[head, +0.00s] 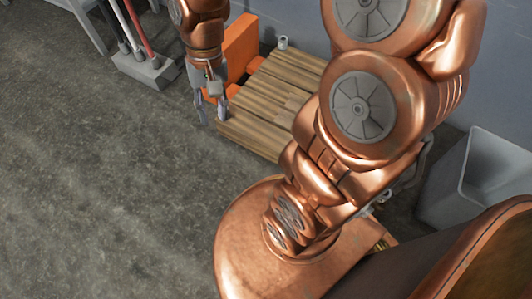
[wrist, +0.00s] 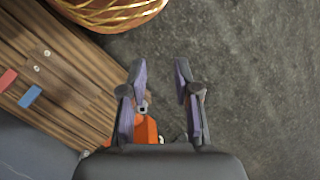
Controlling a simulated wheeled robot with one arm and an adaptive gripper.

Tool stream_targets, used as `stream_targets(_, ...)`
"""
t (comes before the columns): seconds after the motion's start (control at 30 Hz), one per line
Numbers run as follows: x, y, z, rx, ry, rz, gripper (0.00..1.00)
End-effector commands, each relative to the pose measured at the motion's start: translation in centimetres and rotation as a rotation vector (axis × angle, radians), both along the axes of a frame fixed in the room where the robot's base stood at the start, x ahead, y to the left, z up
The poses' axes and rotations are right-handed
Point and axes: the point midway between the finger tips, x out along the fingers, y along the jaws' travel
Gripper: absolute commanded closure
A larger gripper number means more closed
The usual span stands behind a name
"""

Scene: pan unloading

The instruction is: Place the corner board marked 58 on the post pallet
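A wooden slatted pallet (head: 262,118) lies on the floor by the wall; it also shows at left in the wrist view (wrist: 62,75), with a red and a blue mark on it. An orange L-shaped piece (head: 240,42), possibly a corner board, stands at the pallet's far left; a bit of orange (wrist: 145,130) shows behind my left finger in the wrist view. No number 58 is legible. My gripper (head: 211,108) hangs at the pallet's near left corner. In the wrist view its fingers (wrist: 162,75) are apart with bare floor between the tips.
A grey stand (head: 148,70) with red and black poles is at upper left, near grey legs (head: 85,22) of some furniture. A small grey cup (head: 283,43) is behind the pallet. A grey bin (head: 480,180) stands at right. The floor at left is clear.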

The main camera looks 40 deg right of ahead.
Motion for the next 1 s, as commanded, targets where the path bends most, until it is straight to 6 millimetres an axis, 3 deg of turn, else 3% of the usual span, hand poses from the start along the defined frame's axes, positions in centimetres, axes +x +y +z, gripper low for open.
stream_targets(0.1,-4.2,-0.1,0.3,-0.036,0.009,0.111,0.69)
stream_targets(0.3,-10.8,-1.0,0.3,-0.078,0.043,0.261,0.69)
stream_targets(0.5,-14.9,-1.8,-0.1,-0.098,0.073,0.336,0.69)
stream_targets(0.67,-15.9,-2.0,-0.2,-0.099,0.081,0.353,0.69)
stream_targets(1.0,-15.8,-2.0,0.1,-0.100,0.079,0.354,0.69)
